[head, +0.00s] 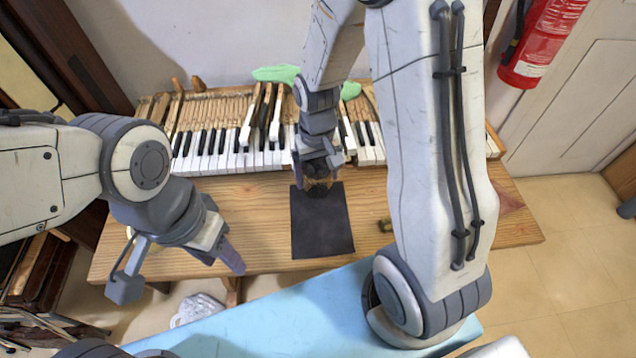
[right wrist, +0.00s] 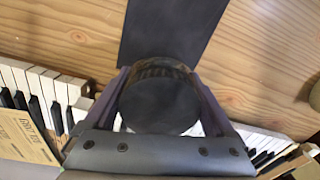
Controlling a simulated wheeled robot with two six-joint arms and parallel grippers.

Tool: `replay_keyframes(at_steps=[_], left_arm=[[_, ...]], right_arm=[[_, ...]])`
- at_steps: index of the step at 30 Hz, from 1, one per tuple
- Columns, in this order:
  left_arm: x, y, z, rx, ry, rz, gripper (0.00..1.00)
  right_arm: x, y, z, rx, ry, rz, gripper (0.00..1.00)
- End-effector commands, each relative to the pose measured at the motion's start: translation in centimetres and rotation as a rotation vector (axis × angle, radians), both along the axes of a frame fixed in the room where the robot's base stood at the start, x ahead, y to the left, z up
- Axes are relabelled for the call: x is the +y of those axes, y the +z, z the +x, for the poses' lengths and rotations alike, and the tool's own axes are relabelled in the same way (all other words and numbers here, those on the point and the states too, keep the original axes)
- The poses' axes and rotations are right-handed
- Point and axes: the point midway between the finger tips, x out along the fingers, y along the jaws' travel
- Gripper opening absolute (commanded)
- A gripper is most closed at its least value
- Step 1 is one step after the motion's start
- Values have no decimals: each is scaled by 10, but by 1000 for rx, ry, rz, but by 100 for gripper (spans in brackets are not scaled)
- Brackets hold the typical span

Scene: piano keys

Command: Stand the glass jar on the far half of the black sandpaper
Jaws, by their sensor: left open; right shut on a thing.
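The black sandpaper (head: 322,228) lies flat on the wooden table in front of the piano keys. The glass jar (head: 318,188) with a dark round top is at the sandpaper's far end, roughly upright. My right gripper (head: 317,172) is shut on the jar from the far side. In the right wrist view the jar's dark top (right wrist: 160,104) sits between the two fingers, and the sandpaper (right wrist: 170,30) runs away behind it. I cannot tell whether the jar's base touches the sandpaper. My left gripper (head: 180,270) is open and empty near the table's front left edge.
The keyboard (head: 230,145) with loose keys runs along the back of the wooden table (head: 250,205). A small brass-coloured object (head: 385,225) lies right of the sandpaper. A light blue surface (head: 300,312) is in front. A red extinguisher (head: 543,40) hangs at the back right.

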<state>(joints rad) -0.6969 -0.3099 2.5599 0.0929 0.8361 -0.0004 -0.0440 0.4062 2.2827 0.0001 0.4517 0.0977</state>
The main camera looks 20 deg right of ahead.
Motion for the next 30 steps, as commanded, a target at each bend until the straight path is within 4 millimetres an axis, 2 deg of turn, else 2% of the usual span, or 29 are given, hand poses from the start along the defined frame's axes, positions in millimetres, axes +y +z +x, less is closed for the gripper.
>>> replay_keyframes(at_steps=[8, 21, 22, 30], left_arm=[[0, -1, 0, 0, 0, 0, 50], [0, -5, 0, 0, 0, 0, 50], [0, -4, 0, 0, 0, 0, 50], [0, -2, 0, 0, 0, 0, 50]], right_arm=[[0, -36, -1, 2, -1, 0, 3], [-1, -43, 0, 0, 0, 0, 3], [-1, -42, 0, 0, 0, 0, 100], [-1, -40, 0, 0, 0, 0, 100]])
